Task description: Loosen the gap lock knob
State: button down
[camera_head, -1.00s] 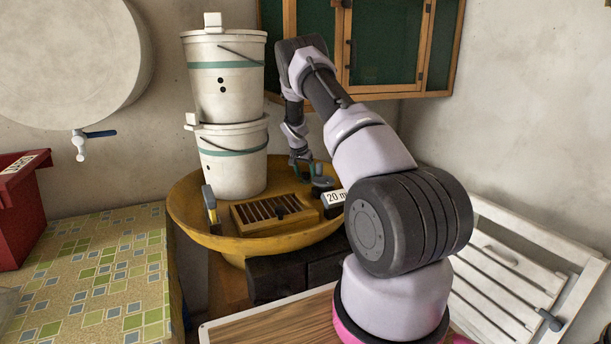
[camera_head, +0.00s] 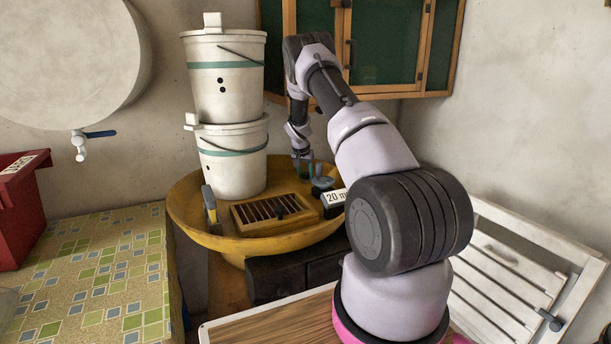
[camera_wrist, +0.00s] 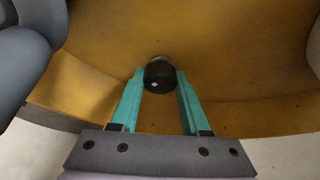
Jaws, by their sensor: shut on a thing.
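In the wrist view a dark round knob (camera_wrist: 159,75) with a small pale mark sits between the teal fingertips of my gripper (camera_wrist: 159,80). The fingers touch it on both sides, so my gripper is shut on it. A short grey part shows just behind the knob, against the yellow surface. In the head view my gripper (camera_head: 304,171) points down at the back of the yellow basin (camera_head: 185,215). There the held knob is hidden or too small to tell. A dark round part (camera_head: 322,183) is just right of the fingers.
Two stacked white buckets (camera_head: 232,150) stand left of my gripper. A slatted wooden box (camera_head: 262,228), a yellow-handled tool (camera_head: 210,203) and a "20 m" label (camera_head: 334,197) are in front. A wooden-framed green cabinet (camera_head: 385,50) hangs behind.

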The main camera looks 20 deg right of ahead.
jog(key=n+y, duration=0.1)
jog(key=n, duration=0.2)
jog(key=n+t+y, duration=0.1)
jog(key=n, duration=0.2)
jog(key=shift+s+d+f, duration=0.1)
jog(key=n+y, duration=0.1)
jog(key=n, duration=0.3)
jog(key=shift+y, duration=0.4)
jog(key=shift+n, duration=0.4)
jog(key=shift+c, duration=1.9)
grip_release()
